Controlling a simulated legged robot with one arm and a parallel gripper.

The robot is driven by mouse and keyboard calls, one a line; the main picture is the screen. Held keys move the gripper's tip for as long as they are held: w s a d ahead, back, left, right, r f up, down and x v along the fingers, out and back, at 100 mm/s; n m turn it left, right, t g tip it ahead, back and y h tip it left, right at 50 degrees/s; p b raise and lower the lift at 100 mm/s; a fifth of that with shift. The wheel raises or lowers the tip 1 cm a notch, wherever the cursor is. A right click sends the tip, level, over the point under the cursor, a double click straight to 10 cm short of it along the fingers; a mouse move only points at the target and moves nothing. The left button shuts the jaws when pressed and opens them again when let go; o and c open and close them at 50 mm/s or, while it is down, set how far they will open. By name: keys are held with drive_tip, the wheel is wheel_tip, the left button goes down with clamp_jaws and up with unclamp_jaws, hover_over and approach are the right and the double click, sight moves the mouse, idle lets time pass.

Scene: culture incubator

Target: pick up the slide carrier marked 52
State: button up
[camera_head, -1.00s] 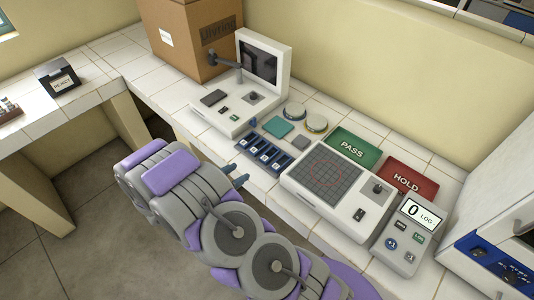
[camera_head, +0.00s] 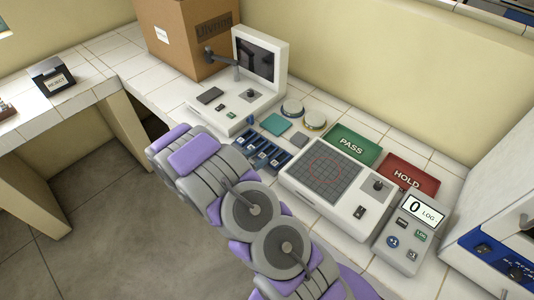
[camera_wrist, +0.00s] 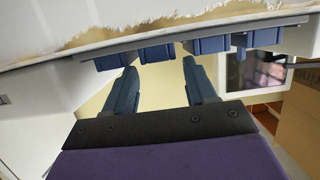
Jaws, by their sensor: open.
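Several dark blue slide carriers (camera_head: 262,151) stand in a row at the counter's front edge, left of the white gridded instrument. Their small white labels are too small to read, so I cannot tell which is marked 52. In the wrist view, blue carrier ends (camera_wrist: 156,52) show along the counter edge, beyond my fingertips. My gripper (camera_wrist: 159,68) is open and empty, its two blue fingers spread apart and pointing toward the carriers. No carrier is between the fingers. In the head view my arm hides the gripper.
The gridded instrument (camera_head: 327,172) is right of the carriers, with the PASS mat (camera_head: 352,145) and HOLD mat (camera_head: 407,176) behind it. A white device with a screen (camera_head: 260,57) and a cardboard box (camera_head: 185,35) stand left. A counter display (camera_head: 408,232) is at right.

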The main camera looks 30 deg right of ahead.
sight(266, 152)
drive_tip(key=shift+b+x, duration=0.6)
drive_tip(key=shift+x, duration=1.6)
drive_tip(key=c, duration=0.7)
